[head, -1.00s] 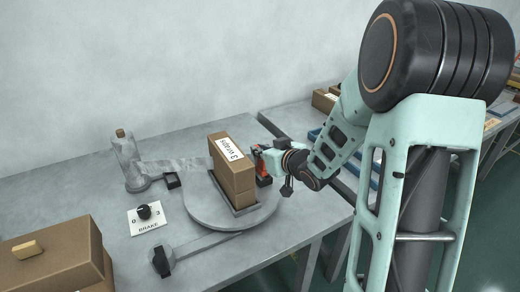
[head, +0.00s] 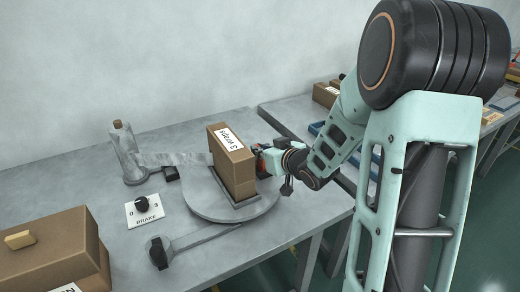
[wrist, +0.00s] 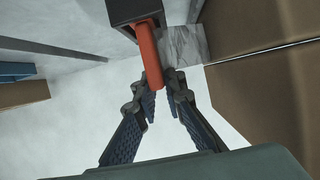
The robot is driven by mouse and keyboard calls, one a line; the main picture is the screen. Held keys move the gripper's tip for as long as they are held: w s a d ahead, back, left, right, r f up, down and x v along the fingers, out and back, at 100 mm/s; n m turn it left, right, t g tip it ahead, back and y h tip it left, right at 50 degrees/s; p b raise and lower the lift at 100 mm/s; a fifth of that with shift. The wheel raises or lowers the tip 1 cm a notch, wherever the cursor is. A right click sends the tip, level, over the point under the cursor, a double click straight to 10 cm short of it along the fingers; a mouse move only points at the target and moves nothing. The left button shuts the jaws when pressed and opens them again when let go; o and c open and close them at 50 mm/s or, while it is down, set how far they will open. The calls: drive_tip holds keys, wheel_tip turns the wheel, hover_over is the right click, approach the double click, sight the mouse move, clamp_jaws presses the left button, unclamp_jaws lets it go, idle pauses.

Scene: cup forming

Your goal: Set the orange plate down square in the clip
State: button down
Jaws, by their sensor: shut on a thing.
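The orange plate (wrist: 148,52) shows in the wrist view as a narrow orange-red bar between the tips of my gripper (wrist: 160,90). Its far end meets a dark block (wrist: 132,12). I cannot tell whether this block is the clip, or whether the plate sits in it or only overlaps it. In the head view my gripper (head: 262,160) is at the right side of the cardboard box (head: 232,165), with a little orange showing. The box hides part of the gripper there. The plate's squareness cannot be judged.
The box stands on a round grey turntable (head: 205,203). A film strip (head: 180,159) runs from a post (head: 126,152) toward it, and a grey marbled patch (wrist: 186,45) shows beside the plate. A brake panel (head: 145,211), a lever (head: 158,252) and a larger box (head: 50,252) are left.

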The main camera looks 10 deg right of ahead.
drive_tip(key=shift+f, duration=0.1)
drive_tip(key=c, duration=1.9)
unclamp_jaws()
drive_tip(key=shift+c, duration=0.2)
drive_tip(key=v, duration=1.2)
